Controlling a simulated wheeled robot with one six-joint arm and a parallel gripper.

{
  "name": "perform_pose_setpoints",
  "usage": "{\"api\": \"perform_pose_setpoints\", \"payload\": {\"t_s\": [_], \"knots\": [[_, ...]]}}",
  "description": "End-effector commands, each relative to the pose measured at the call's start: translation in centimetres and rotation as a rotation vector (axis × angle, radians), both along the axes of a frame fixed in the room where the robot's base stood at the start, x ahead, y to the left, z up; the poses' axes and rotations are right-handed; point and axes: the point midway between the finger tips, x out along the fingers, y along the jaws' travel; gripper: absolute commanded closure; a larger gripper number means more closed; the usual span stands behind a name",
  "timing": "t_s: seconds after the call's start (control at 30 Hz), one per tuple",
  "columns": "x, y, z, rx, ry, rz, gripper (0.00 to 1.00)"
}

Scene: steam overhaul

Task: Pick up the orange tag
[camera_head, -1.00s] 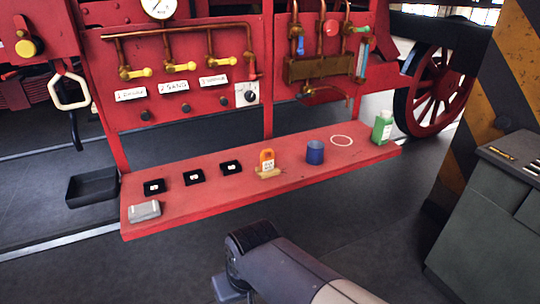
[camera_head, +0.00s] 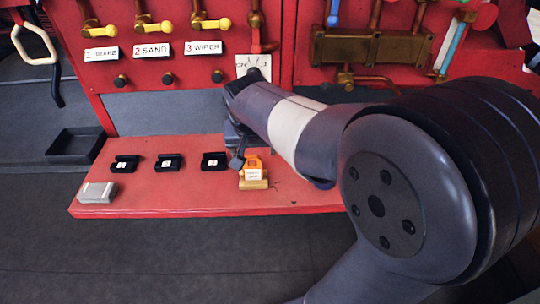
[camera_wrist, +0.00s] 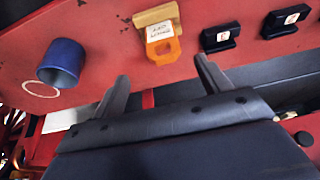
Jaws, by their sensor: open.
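The orange tag (camera_head: 253,167) stands in a tan holder (camera_head: 253,182) on the red shelf and carries a white label. It also shows in the wrist view (camera_wrist: 163,45), upside down, with a hole in its orange part. My gripper (camera_head: 237,157) is beside the tag's upper left in the head view, and its jaws are partly hidden there by my arm. In the wrist view my gripper (camera_wrist: 163,72) has its two fingers apart, one on each side of the tag's line, with nothing between them. A gap to the tag seems to remain.
Three black holders (camera_head: 169,162) stand on the red shelf (camera_head: 150,195) left of the tag, with a grey box (camera_head: 97,192) at its left end. A blue cup (camera_wrist: 62,62) stands on the other side.

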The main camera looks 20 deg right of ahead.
Motion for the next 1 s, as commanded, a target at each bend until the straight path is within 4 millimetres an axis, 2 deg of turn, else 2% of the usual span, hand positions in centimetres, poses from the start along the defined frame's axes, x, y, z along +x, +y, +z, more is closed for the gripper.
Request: {"api": "perform_pose_setpoints", "payload": {"t_s": [0.13, 0.3, 0.57, 0.8, 1.0], "knots": [[0.7, -0.1, -1.2, -0.001, 0.001, -0.004, 0.27], [1.7, -0.4, -3.8, -0.001, 0.002, -0.004, 0.27], [2.4, -0.5, -5.6, -0.001, -0.001, -0.004, 0.27], [3.3, -0.3, -8.7, -0.001, 0.003, -0.003, 0.27], [4.0, -0.6, -10.0, -0.001, -0.001, -0.003, 0.27]]}}
